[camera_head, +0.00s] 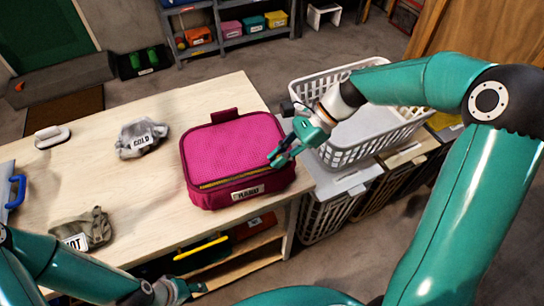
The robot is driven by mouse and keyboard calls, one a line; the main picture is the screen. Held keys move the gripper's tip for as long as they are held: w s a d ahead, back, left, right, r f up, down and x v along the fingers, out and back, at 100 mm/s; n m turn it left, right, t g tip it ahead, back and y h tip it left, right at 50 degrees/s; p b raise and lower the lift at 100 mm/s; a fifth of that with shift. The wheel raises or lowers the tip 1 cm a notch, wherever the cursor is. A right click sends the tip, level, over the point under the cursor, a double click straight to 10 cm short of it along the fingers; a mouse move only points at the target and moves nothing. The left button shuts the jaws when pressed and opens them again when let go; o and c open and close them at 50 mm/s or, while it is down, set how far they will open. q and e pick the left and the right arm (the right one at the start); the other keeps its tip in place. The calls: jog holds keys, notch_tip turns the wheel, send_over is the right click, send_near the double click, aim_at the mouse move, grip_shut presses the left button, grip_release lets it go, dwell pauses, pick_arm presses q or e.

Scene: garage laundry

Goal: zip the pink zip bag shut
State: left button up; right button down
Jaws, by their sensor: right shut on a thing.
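The pink zip bag (232,148) stands on the wooden table, its lid lying down over the top. A yellowish zip line (222,182) shows along the front edge under the lid, above a white name label (247,192). My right gripper (279,156) is at the bag's right front corner, shut on what looks like the zip pull; the fingers hide it. My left gripper (182,291) is low at the bottom of the view, in front of the table and apart from the bag; its fingers are too unclear to judge.
The wooden table (95,170) holds a grey cloth labelled COLD (140,138), an olive cloth (82,230), a white-handled item (51,136) and a blue-handled item (16,190). A white laundry basket (350,152) stands close right of the bag.

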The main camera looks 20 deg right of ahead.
jog(key=shift+d, duration=0.2)
jog(key=c, duration=1.2)
grip_release()
jog(key=shift+s, duration=0.1)
jog(key=v, duration=1.2)
jog(key=shift+f, duration=0.15)
